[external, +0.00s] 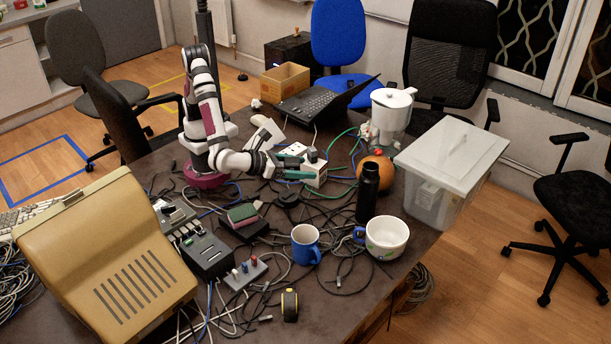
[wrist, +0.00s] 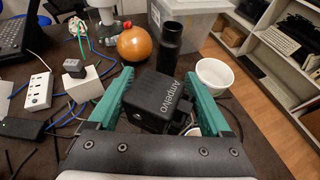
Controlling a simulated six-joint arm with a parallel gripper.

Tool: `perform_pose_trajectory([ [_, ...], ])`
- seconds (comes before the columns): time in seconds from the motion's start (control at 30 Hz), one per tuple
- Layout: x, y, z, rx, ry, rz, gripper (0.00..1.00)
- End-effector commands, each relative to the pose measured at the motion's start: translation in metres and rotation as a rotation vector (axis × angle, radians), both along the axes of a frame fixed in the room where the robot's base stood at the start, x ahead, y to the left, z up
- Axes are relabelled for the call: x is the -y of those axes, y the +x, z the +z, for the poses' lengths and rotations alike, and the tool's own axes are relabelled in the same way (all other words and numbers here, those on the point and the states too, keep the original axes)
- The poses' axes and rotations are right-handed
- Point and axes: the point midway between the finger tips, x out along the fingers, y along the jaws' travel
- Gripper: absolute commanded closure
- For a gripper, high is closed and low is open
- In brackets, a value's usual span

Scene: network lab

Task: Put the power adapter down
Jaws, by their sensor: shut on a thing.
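The power adapter (wrist: 158,98) is a black block with "Ampelvo" lettered on it. In the wrist view it sits between the two green fingers of my gripper (wrist: 157,80), which are shut on it. In the external view my gripper (external: 299,168) is over the middle of the cluttered table, close to a white box (external: 317,176). The adapter is hard to make out there against the fingers and dark table. I cannot tell how high it is above the tabletop.
Near my gripper are an orange round gourd-like object (external: 376,168), a black bottle (external: 367,196), a white cup (external: 387,240), a blue mug (external: 305,246) and a white power strip (wrist: 39,91). Loose cables cover much of the table. A clear lidded bin (external: 450,160) stands at right.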

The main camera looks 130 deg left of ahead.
Motion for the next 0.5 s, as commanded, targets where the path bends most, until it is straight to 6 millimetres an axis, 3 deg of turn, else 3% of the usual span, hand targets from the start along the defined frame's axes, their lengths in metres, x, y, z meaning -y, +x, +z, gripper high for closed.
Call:
perform_pose_trajectory([
  [0.5,-0.003,-0.001,-0.107,-0.003,0.002,0.011,0.83],
])
